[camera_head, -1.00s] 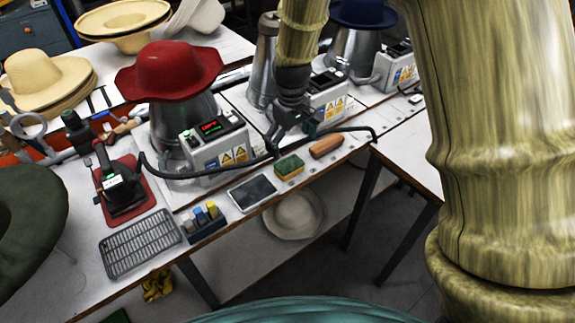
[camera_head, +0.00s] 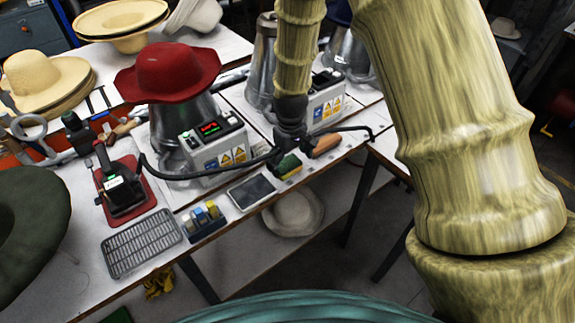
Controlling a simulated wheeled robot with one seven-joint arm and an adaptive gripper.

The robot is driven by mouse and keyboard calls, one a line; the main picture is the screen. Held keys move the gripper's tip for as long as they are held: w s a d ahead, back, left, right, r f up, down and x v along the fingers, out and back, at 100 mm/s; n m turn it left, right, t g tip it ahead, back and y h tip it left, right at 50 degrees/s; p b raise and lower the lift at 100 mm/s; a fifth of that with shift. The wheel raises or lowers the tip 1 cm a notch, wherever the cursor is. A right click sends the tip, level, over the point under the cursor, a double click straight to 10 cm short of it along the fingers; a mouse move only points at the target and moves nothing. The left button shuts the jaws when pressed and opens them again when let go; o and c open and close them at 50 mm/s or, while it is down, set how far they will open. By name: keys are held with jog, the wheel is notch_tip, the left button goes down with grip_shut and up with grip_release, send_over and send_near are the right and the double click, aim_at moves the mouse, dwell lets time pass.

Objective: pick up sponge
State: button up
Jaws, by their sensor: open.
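The sponge (camera_head: 289,167), green on top with a yellow side, lies on the white workbench near its front edge. My gripper (camera_head: 288,153) points down at the sponge from above and its fingers cover part of the sponge's far side. The fingers are dark and small here; they are apart, and I cannot tell whether they touch the sponge.
A brown wooden-backed brush (camera_head: 325,146) lies just right of the sponge and a dark flat tablet (camera_head: 251,192) just left.

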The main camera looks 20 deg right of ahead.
jog(key=shift+f, duration=1.25)
jog(key=c, duration=0.7)
